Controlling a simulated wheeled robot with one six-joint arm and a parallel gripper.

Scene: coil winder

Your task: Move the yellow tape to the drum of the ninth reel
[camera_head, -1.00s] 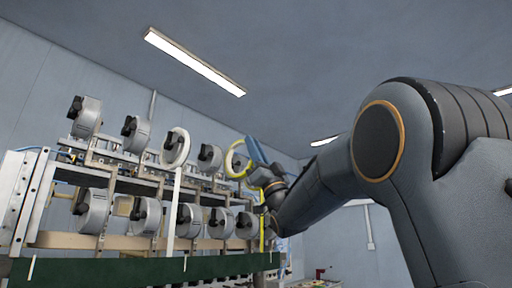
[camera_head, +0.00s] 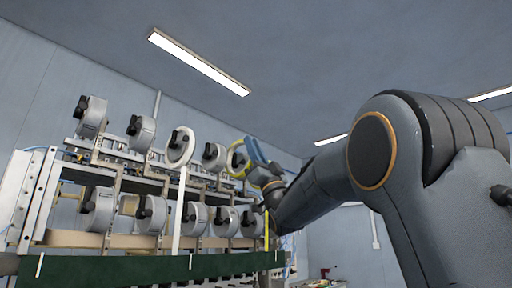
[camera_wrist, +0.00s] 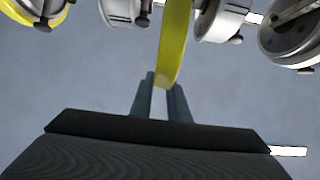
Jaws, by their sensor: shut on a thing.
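The yellow tape roll (camera_head: 236,160) is on the rightmost reel of the upper row, beside my wrist. Its loose yellow strip (camera_head: 266,230) hangs down at the right end of the lower row. In the wrist view the strip (camera_wrist: 175,40) runs from the top edge down to my gripper (camera_wrist: 159,88), whose two fingers are shut on its end. Part of the yellow roll (camera_wrist: 14,10) shows at the top left there. The lower row has several grey reels with bare drums; I cannot tell which is the ninth.
A white tape roll (camera_head: 180,147) sits on the third upper reel, and its white strip (camera_head: 179,215) hangs past the lower row. A dark green beam (camera_head: 150,268) runs below the reels. Grey reels (camera_wrist: 220,18) line the top of the wrist view.

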